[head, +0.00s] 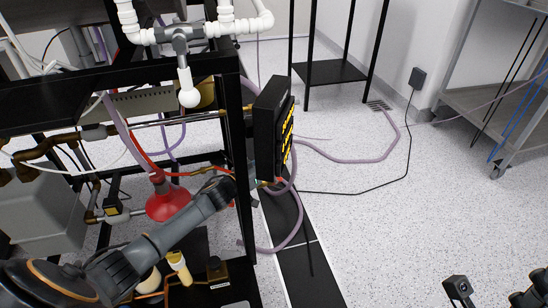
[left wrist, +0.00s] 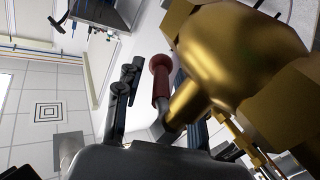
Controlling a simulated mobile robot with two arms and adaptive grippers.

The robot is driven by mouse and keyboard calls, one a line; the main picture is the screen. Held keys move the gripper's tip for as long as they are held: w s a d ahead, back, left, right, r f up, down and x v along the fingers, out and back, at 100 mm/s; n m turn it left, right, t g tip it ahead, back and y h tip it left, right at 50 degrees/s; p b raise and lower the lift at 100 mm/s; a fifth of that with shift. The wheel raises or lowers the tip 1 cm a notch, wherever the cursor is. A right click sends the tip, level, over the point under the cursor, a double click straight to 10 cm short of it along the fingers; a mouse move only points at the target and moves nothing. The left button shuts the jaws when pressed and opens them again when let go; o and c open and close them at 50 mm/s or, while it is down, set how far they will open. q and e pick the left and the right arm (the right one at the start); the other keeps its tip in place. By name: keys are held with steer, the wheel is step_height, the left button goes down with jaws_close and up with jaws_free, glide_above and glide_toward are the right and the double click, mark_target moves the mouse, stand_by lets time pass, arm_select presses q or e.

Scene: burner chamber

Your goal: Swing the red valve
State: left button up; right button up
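In the left wrist view, the red valve handle (left wrist: 160,80) is a red-sleeved lever with a rounded end. Its bent metal stem joins a large brass valve body (left wrist: 235,50). My left gripper (left wrist: 156,88) is open, with dark fingers on either side of the red handle. A gap shows between the handle and the left finger; contact on the right side is unclear. In the head view, my left arm reaches in from the lower left to the black rack post, and its fingers and this handle cannot be made out. Part of my right gripper (head: 460,290) shows at the lower right.
A black rack (head: 242,150) carries white pipes with a white-knobbed lever (head: 187,88), brass pipes (head: 40,145) and a red bulb-shaped part (head: 168,203). A black panel with yellow marks (head: 270,125) stands at its right side. Hoses cross the mostly clear floor (head: 400,220).

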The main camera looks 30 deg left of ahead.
arm_select(q)
step_height(320, 180, up, 10)
steer(key=shift+r, duration=0.1)
stand_by(0.4)
steer(key=shift+c, duration=0.4)
